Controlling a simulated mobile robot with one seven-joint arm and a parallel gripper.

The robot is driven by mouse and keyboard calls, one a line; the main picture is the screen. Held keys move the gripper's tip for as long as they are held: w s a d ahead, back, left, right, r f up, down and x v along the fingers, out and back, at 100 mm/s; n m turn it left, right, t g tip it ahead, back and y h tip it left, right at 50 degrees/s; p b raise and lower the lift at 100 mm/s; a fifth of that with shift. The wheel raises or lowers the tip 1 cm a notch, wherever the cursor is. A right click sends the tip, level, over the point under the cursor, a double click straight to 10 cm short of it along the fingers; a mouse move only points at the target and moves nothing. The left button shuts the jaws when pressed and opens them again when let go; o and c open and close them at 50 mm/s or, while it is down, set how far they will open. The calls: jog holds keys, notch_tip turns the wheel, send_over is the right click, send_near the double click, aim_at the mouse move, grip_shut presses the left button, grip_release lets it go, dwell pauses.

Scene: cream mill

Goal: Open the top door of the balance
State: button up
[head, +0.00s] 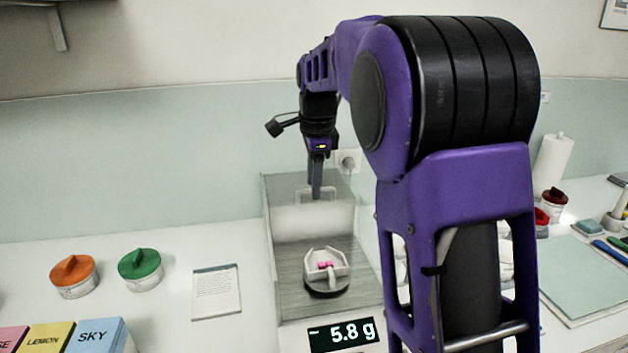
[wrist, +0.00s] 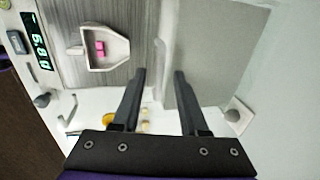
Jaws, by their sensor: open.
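The balance (head: 291,337) stands on the white counter, its display reading -5.8 g. Its clear case surrounds a pan with a white scoop-shaped dish (head: 335,257) holding pink pieces; the dish also shows in the wrist view (wrist: 105,55). The top door (wrist: 215,55) is a greyish panel with a pale bar handle (wrist: 160,42) along one edge. My gripper (head: 316,197) points down over the balance top, near the handle. In the wrist view my gripper (wrist: 160,72) is open and empty, its fingertips on either side of the handle's line. I cannot tell whether they touch it.
Orange-lidded (head: 75,275) and green-lidded (head: 140,269) jars and a note card (head: 216,291) lie left of the balance. A wall socket (head: 347,161) is behind. A paper roll (head: 552,163) and a pale green mat (head: 583,280) are right. My arm hides counter right of the balance.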

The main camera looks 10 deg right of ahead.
jog(key=s+r, duration=0.1)
jog(key=r, duration=0.7)
jog(key=s+r+p, duration=0.1)
jog(key=s+r, duration=0.1)
jog(key=r, duration=0.7)
jog(key=shift+s+p, duration=0.25)
jog(key=shift+p, duration=0.05)
